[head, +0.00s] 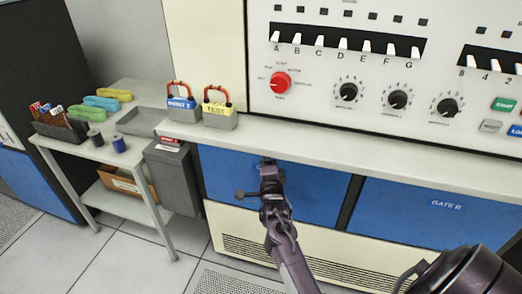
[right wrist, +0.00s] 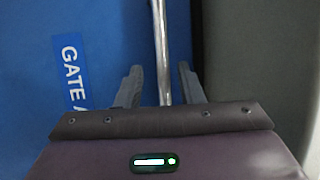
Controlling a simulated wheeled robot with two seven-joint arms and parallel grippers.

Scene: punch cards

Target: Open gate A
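Gate A (head: 318,192) is the blue panel at the left under the console ledge, and it looks closed. Its "GATE A" label (right wrist: 73,78) reads sideways in the right wrist view; the gripper mostly covers it in the head view. A shiny metal handle bar (right wrist: 161,50) runs down between the fingers of my right gripper (right wrist: 158,84). The fingers stand apart with a gap on each side of the bar. In the head view my right gripper (head: 268,172) is in front of the panel's upper left part and hides the handle there. My left gripper is not in view.
Gate B (head: 430,215) is the blue panel to the right. The ledge (head: 330,152) juts out above both gates. A grey box (head: 172,178) and a side table (head: 75,145) with spools and card bundles stand left. The floor (head: 130,245) at lower left is clear.

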